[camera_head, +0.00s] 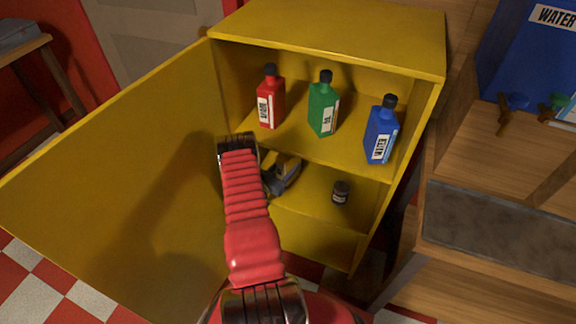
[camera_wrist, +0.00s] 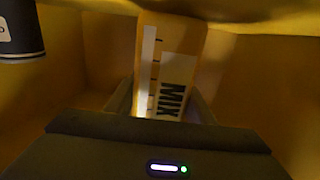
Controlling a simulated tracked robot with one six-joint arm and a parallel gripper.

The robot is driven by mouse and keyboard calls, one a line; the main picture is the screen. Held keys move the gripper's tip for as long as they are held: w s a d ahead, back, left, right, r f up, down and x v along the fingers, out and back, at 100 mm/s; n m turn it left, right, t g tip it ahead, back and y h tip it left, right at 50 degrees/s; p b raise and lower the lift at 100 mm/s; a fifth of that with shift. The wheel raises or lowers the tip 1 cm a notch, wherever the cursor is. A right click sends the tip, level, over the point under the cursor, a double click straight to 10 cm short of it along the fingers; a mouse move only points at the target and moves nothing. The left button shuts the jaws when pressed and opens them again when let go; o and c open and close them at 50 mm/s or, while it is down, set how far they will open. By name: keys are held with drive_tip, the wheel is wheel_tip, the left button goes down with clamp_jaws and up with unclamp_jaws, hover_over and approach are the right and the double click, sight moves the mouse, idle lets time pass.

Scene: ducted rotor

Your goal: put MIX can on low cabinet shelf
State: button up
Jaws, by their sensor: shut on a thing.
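The MIX can (camera_wrist: 171,62) is yellow with a white label and black lettering. It fills the middle of the wrist view, between the two fingers of my gripper (camera_wrist: 162,104). In the head view, my gripper (camera_head: 284,178) is inside the lower part of the open yellow cabinet (camera_head: 330,28), shut on the can. Only a small yellow part of the can (camera_head: 287,163) shows there. The low cabinet shelf (camera_head: 315,207) lies under the gripper. I cannot tell whether the can touches the shelf.
A small dark jar (camera_head: 341,192) stands on the low shelf, right of my gripper. Red (camera_head: 270,100), green (camera_head: 323,107) and blue (camera_head: 381,133) bottles stand on the shelf above. The cabinet door (camera_head: 120,180) is open to the left. A wooden bench (camera_head: 520,155) is at right.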

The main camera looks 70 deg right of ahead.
drive_tip(key=shift+f, duration=0.45)
idle(0.4)
drive_tip(key=o, duration=2)
drive_tip(key=shift+w+a, duration=0.1)
drive_tip(key=shift+a, duration=0.1)
drive_tip(key=shift+v, duration=4.8)
drive_tip(key=shift+r, duration=0.2)
